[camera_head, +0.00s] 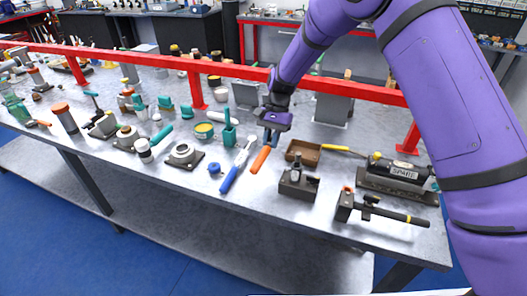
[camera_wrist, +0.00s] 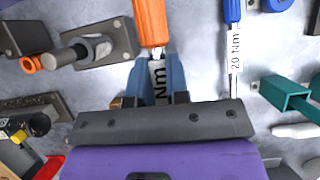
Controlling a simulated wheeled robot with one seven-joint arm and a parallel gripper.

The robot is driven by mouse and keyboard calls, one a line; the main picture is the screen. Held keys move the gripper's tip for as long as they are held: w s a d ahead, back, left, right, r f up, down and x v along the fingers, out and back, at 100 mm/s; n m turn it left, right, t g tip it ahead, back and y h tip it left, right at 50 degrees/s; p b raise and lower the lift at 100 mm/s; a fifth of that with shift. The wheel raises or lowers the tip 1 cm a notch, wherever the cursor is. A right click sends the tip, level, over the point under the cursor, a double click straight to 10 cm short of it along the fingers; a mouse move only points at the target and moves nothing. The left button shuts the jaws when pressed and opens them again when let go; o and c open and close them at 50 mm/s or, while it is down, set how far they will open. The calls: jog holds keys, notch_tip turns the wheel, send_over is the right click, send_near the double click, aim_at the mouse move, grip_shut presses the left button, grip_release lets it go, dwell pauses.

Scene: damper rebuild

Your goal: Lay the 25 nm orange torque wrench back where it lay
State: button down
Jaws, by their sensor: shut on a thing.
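The orange torque wrench shows its orange handle (camera_head: 260,160) in the head view, just in front of my gripper (camera_head: 271,135). In the wrist view, its handle (camera_wrist: 151,22) points to the top edge. My gripper (camera_wrist: 158,80) is shut around the pale shaft below the handle. The label there shows "Nm"; its number is hidden by the fingers. The wrench's far end is hidden under my gripper. It is low over the bench, but I cannot tell whether it touches. A blue-handled wrench (camera_head: 229,180), labelled 20 Nm (camera_wrist: 235,50), lies beside it, apart.
A dark clamp block (camera_head: 298,184) and a brown tray (camera_head: 303,151) stand to the right in the head view. A teal holder (camera_head: 229,135) and a small blue part (camera_head: 214,169) are to the left. A red rail (camera_head: 230,69) runs behind, above the grey bench (camera_head: 215,200).

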jog(key=shift+w+a+f, duration=0.1)
jog(key=shift+a+f, duration=0.15)
jog(key=shift+f, duration=1.5)
jog(key=shift+w+a+f, duration=0.1)
jog(key=shift+a+f, duration=0.1)
jog(key=shift+f, duration=1.55)
jog(key=shift+w+a+f, duration=0.1)
jog(key=shift+a+f, duration=0.15)
jog(key=shift+f, duration=1.6)
jog(key=c, duration=1.1)
grip_release()
jog(key=v, duration=1.2)
jog(key=shift+w, duration=0.1)
